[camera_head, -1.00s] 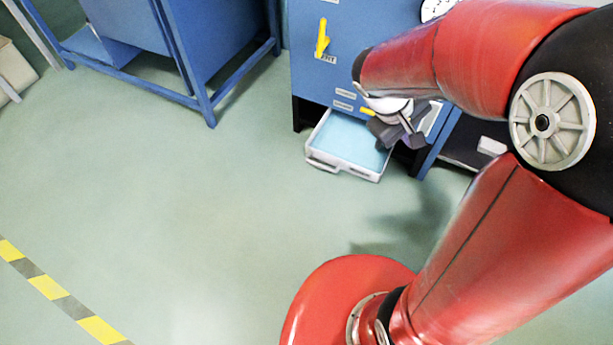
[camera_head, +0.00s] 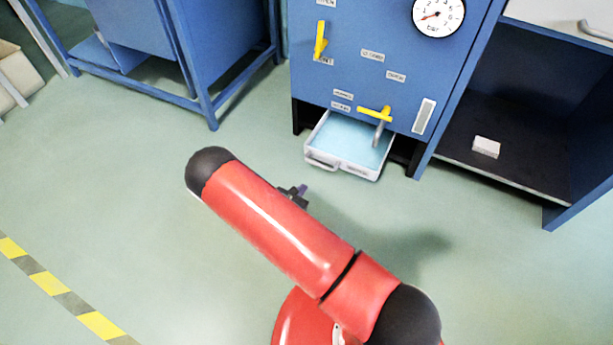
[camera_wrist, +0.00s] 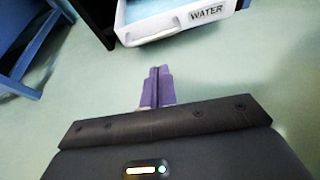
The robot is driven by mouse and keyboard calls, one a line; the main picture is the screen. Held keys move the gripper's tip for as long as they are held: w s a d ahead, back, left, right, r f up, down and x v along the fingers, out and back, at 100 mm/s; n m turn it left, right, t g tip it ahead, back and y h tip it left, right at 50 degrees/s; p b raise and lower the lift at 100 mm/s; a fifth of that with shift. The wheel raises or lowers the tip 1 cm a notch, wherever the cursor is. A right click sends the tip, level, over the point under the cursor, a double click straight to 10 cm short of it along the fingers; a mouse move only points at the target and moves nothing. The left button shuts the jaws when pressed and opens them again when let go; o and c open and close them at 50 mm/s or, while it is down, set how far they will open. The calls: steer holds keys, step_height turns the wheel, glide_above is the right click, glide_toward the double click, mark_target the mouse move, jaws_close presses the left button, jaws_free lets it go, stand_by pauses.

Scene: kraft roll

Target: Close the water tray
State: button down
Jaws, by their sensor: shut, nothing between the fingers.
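The water tray (camera_head: 322,160) is a white drawer with light blue water in it. It is pulled out from under the blue cabinet (camera_head: 345,75), with a handle on its front. In the wrist view the tray's front wall (camera_wrist: 160,32) shows at the top with a label reading WATER. My gripper (camera_wrist: 157,72) is shut and empty, its purple fingers pointing toward the tray front with floor between them. In the head view my gripper (camera_head: 302,190) is mostly hidden behind my red arm, in front of the tray and apart from it.
A yellow-handled valve with a spout (camera_head: 377,115) hangs over the tray. A gauge (camera_head: 438,14) and another yellow lever (camera_head: 320,40) are on the cabinet. A blue shelf with a white block (camera_head: 486,147) stands right. A blue bench frame (camera_head: 210,100) stands left. The floor in front is clear.

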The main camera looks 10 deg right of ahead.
mark_target(333, 147)
steer(key=w+d+f, duration=0.2)
steer(key=w+d, duration=0.1)
steer(key=w, duration=0.2)
steer(key=w+d+f+n+b, duration=0.1)
steer(key=w+d+f, duration=0.2)
steer(key=w, duration=0.2)
steer(key=shift+w+d+y, duration=0.15)
steer(key=shift+d+y, duration=0.15)
steer(key=shift+d, duration=0.1)
steer(key=w+d+b, duration=0.2)
steer(key=w+d, duration=0.1)
steer(key=w, duration=0.1)
steer(key=w+d+b, duration=0.3)
steer(key=w, duration=0.1)
steer(key=w+d+b, duration=0.2)
steer(key=w+d, duration=0.1)
steer(key=w, duration=0.2)
steer(key=shift+d+f, duration=0.1)
steer(key=shift+d, duration=0.05)
steer(key=shift+w+d, duration=0.2)
steer(key=shift+w, duration=0.05)
steer(key=shift+w+r, duration=0.2)
steer(key=shift+r, duration=0.1)
steer(key=shift+d+t+b, duration=0.1)
steer(key=shift+t+b, duration=0.2)
